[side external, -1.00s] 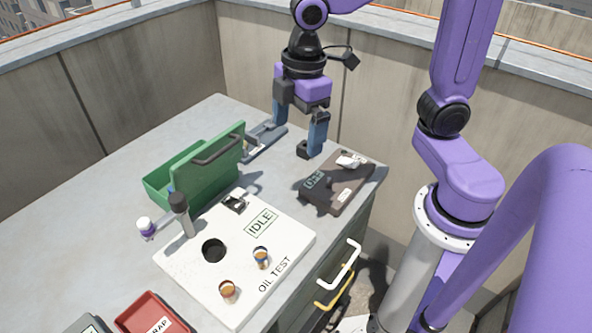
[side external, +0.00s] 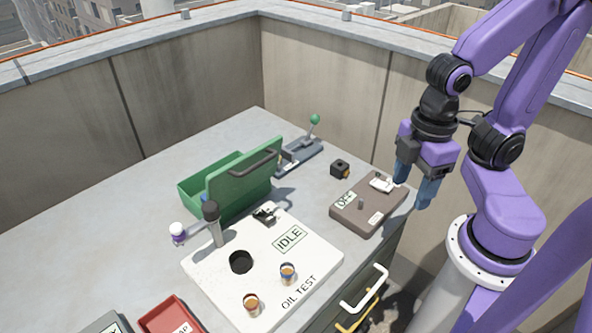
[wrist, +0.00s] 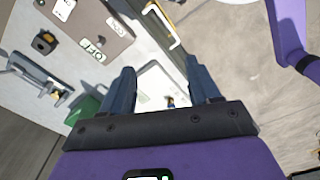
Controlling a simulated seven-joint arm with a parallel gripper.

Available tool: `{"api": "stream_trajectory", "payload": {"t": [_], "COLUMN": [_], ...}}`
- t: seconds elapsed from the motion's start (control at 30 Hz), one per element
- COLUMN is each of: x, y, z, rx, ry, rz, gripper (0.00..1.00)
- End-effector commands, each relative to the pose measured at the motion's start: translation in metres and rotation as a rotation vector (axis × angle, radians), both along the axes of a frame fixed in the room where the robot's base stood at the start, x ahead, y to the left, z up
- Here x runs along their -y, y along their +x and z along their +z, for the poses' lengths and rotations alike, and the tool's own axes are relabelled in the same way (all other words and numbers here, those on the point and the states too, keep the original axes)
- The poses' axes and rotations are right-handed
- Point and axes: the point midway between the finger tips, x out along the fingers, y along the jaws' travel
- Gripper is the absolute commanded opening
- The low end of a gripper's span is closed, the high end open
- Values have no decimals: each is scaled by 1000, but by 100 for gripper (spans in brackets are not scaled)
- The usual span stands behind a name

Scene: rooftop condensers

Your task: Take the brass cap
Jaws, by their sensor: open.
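My gripper (side external: 415,181) is open and empty, fingers pointing down, in the air by the right end of the dark brown box (side external: 352,222). In the wrist view both fingers (wrist: 160,75) are spread apart, with nothing between them. I cannot single out a brass cap for sure. A small black block (side external: 340,169) with a yellowish spot stands on the bench left of my gripper; it also shows in the wrist view (wrist: 44,44). Two small jars with brownish or amber contents, one front (side external: 251,305) and one behind (side external: 287,274), stand on the white OIL TEST board (side external: 215,277).
A green bin (side external: 205,190) with a raised lid stands at the back left. Beside it is a grey lever device (side external: 300,155) with a green knob. A dark-topped post (side external: 212,225) rises by the board. A red tray (side external: 160,318) lies in front. Drawer handles (side external: 365,288) project from the bench.

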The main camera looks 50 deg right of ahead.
Motion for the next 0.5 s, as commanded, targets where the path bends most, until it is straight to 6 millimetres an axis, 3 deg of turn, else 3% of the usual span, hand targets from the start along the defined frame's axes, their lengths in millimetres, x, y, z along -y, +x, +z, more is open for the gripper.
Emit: {"api": "stream_trajectory", "payload": {"t": [0.27,0.37,0.5], "x": [-2,-8,-26], "y": [3,14,48], "z": [1,4,11], "rx": [0,-2,-6], "ry": [1,0,-1], "rz": [-15,-92,-320], "gripper": [61,61,61]}}
